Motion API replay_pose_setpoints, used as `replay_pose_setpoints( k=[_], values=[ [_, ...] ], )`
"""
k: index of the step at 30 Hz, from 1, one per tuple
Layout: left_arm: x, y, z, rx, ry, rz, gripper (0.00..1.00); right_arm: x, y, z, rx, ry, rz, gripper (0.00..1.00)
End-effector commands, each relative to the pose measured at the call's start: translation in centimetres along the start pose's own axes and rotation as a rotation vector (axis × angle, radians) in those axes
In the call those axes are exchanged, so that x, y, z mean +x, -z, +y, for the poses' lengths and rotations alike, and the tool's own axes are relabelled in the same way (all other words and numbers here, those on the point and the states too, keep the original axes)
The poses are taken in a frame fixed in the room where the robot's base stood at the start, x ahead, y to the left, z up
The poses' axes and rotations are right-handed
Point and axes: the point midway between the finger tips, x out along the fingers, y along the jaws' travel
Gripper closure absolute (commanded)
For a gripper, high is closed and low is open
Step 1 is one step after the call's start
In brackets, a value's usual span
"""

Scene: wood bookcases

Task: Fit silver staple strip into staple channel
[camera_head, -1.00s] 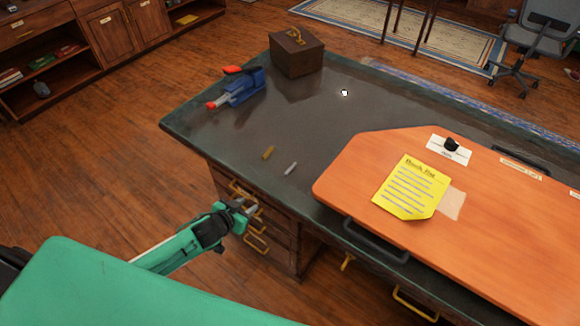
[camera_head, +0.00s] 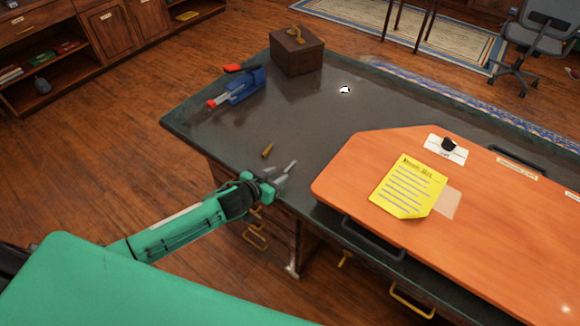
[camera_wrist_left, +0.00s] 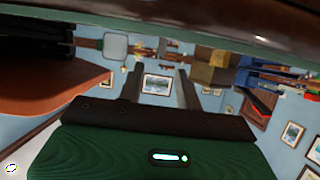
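The silver staple strip (camera_head: 291,166) lies on the dark desk near its front edge. My left gripper (camera_head: 281,176) is right at the strip's near end; I cannot tell whether it touches it. In the left wrist view its two fingers (camera_wrist_left: 160,87) stand apart with nothing visible between them, and the strip is not distinguishable there. The blue stapler (camera_head: 243,86) with red ends sits at the desk's far left, its grey staple channel (camera_head: 222,99) showing toward the left. My right gripper is not in view.
A gold strip (camera_head: 267,151) lies just left of the silver one. An orange board (camera_head: 340,175) with a yellow note (camera_head: 409,186) covers the desk's right. A brown box (camera_head: 297,55) stands at the back. The desk between strips and stapler is clear.

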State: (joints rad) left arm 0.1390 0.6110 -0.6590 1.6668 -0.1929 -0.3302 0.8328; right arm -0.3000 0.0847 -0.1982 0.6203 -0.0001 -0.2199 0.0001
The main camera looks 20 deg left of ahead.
Motion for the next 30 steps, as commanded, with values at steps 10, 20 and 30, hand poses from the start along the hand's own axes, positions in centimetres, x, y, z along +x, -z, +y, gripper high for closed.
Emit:
replay_pose_setpoints(
  k=[10, 20, 30],
  values=[
    [2.8, 0.3, 0.0, 0.001, 0.001, 0.0, 0.65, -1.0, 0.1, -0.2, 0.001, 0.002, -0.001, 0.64],
    [5.5, 0.0, 0.0, 0.001, 0.0, -0.001, 0.65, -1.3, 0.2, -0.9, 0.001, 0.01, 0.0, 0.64],
    [5.5, 0.0, 0.0, 0.001, 0.0, -0.001, 0.91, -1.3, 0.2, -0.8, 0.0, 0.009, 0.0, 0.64]
  ],
)
